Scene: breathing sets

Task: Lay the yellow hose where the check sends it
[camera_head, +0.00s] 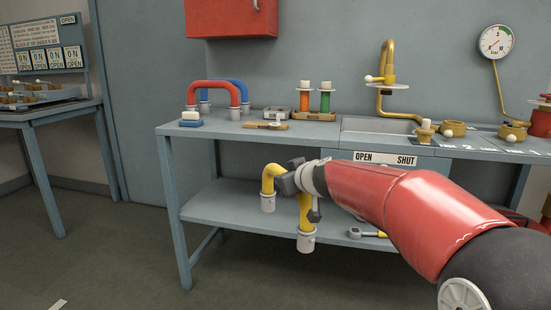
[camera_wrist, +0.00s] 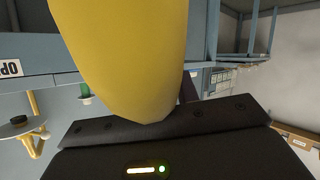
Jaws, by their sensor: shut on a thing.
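The yellow hose (camera_head: 304,212) is a bent U shape with pale cuffs on its two ends, both pointing down. My gripper (camera_head: 297,182) is shut on the upper part of the hose, below the bench top's front edge. The hose appears against the lower shelf; I cannot tell its exact distance from it. In the wrist view the hose (camera_wrist: 120,55) fills the upper middle, right against the dark gripper body (camera_wrist: 160,135). A white label (camera_head: 386,159) on the bench front reads OPEN and SHUT. A round dial gauge (camera_head: 496,42) hangs on the wall at the right.
A red hose (camera_head: 215,87) and a blue hose (camera_head: 238,86) stand on the bench's left end. A basin (camera_head: 380,126) lies under a yellow pipe (camera_head: 387,60). A tool (camera_head: 366,234) lies on the lower shelf (camera_head: 225,205). Another table (camera_head: 45,115) stands left; the floor between is clear.

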